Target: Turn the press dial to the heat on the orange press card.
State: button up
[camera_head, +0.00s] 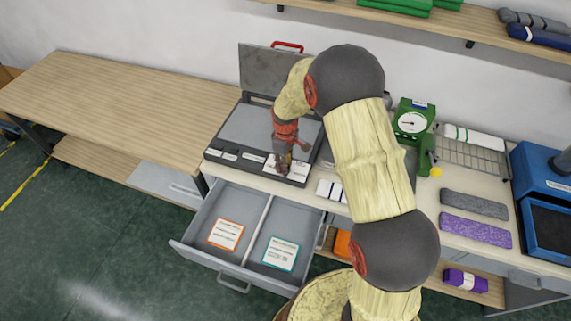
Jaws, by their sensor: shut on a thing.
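The press (243,127) stands on the counter with its grey lid (265,67) raised; a red handle tops the lid. Its dark front strip (225,162) carries small white labels. My gripper (282,168) points down at the right part of this strip and is shut on what appears to be the press dial, which its fingers hide. The dial's setting cannot be read. The orange press card (227,234) lies in the left compartment of the open drawer (205,211); its print is too small to read. A teal-edged card (280,253) lies in the right compartment.
A bare wooden table (120,105) is at the left. Right of my arm are a green dial scale (411,120), a wire rack (468,155), grey and purple knit pieces (475,229) and a blue machine (545,180). The open drawer juts out below the press.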

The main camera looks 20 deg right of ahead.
jog(key=m, duration=0.7)
jog(key=shift+p, duration=0.35)
jog(key=m, duration=0.6)
jog(key=shift+m, duration=0.3)
jog(key=m, duration=0.5)
jog(key=shift+m+p, duration=0.3)
jog(key=m, duration=0.4)
jog(key=shift+m, duration=0.7)
jog(key=o, duration=1.2)
jog(key=shift+c, duration=0.2)
notch_tip(320, 180, up, 12)
